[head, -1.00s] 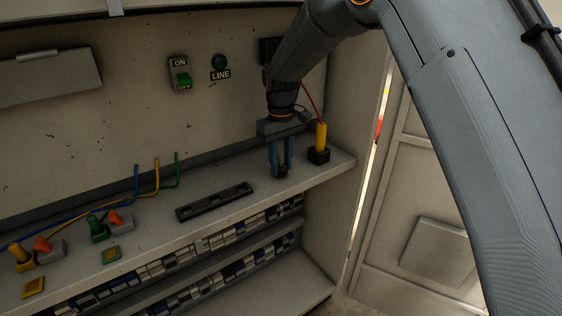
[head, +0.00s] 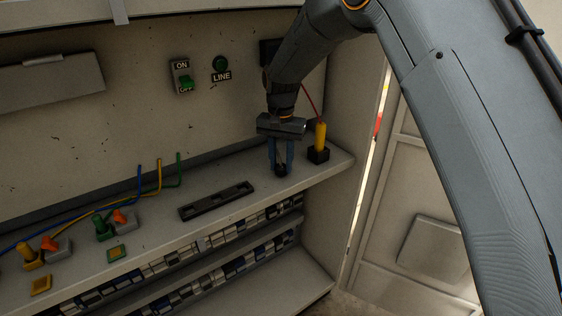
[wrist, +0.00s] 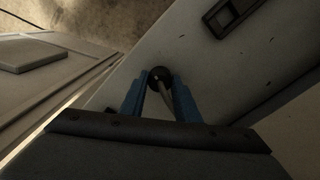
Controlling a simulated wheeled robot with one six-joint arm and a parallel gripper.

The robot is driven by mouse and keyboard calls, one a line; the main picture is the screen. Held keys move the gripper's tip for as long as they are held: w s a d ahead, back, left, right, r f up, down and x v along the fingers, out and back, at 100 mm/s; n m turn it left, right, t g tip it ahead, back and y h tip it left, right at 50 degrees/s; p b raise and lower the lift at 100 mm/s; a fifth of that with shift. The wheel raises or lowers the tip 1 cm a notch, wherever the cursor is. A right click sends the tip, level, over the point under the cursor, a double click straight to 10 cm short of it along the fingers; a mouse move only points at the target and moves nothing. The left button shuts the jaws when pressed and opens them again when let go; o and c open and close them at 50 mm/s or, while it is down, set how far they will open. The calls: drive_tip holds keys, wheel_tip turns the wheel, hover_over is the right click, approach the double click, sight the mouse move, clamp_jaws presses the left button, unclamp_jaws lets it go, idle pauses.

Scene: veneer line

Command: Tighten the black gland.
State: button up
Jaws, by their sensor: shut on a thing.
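The black gland (wrist: 160,74) is a small dark round piece on the grey shelf, between my fingertips in the wrist view. It also shows small and dark at the shelf's right part in the head view (head: 280,170). My gripper (head: 280,166) points down over the shelf with its blue fingers closed on the gland. In the wrist view the fingers of my gripper (wrist: 161,82) converge on it from both sides. A pale rod or cable (wrist: 166,98) runs from the gland back between the fingers. The gland's lower part is hidden.
A yellow-handled tool in a black block (head: 318,155) stands close right of my gripper. A black slotted strip (head: 216,201) lies to the left. Blue, yellow and green cables (head: 160,176) and coloured connectors sit farther left. The ON/OFF switch (head: 182,77) and LINE lamp (head: 221,64) are on the back wall.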

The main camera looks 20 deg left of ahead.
sight(282, 165)
drive_tip(key=shift+w+r+m, duration=0.1)
drive_tip(key=shift+m, duration=1.3)
drive_tip(key=o, duration=1)
drive_tip(key=shift+o, duration=0.2)
drive_tip(key=shift+r+b, duration=0.85)
drive_tip(key=shift+r, duration=3)
